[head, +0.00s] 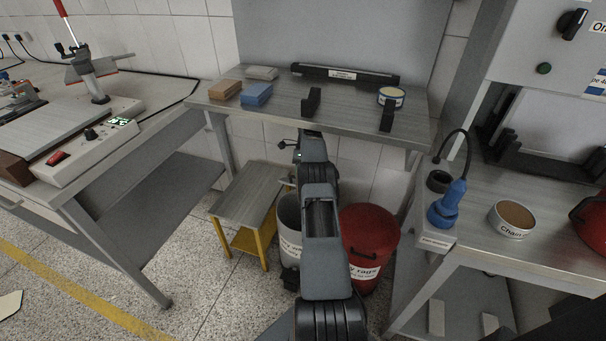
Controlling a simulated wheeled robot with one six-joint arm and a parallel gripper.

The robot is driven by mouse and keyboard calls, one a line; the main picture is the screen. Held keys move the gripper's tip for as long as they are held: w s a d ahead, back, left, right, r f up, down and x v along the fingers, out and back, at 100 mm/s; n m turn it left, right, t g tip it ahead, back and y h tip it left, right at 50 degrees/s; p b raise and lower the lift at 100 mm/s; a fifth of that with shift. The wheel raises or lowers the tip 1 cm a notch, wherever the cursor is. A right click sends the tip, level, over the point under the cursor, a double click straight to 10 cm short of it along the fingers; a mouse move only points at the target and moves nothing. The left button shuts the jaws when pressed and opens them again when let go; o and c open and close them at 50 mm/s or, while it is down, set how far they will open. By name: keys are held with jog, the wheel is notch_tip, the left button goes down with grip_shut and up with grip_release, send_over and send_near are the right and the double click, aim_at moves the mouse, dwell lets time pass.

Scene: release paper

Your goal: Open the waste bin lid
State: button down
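A red bin (382,225) with a label ending in "rags" stands on the floor under the back bench. Its red lid looks shut, and a dark handle shows on its front. A grey bin (288,213) with a white label stands just left of it, mostly hidden behind my arm; I cannot tell whether it has a lid. My arm reaches forward between the camera and the two bins, covering the left edge of the red one. I cannot make out my gripper or its fingers.
A small yellow-legged table (248,190) stands left of the bins. The back bench (275,108) overhangs them. A right bench (500,250) holds a blue tool (450,205) and a tin (512,218). A left bench (150,130) holds equipment.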

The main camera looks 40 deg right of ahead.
jog(key=shift+d+f, duration=0.1)
jog(key=shift+f, duration=0.2)
jog(key=c, duration=1.2)
grip_release()
jog(key=shift+o, duration=0.2)
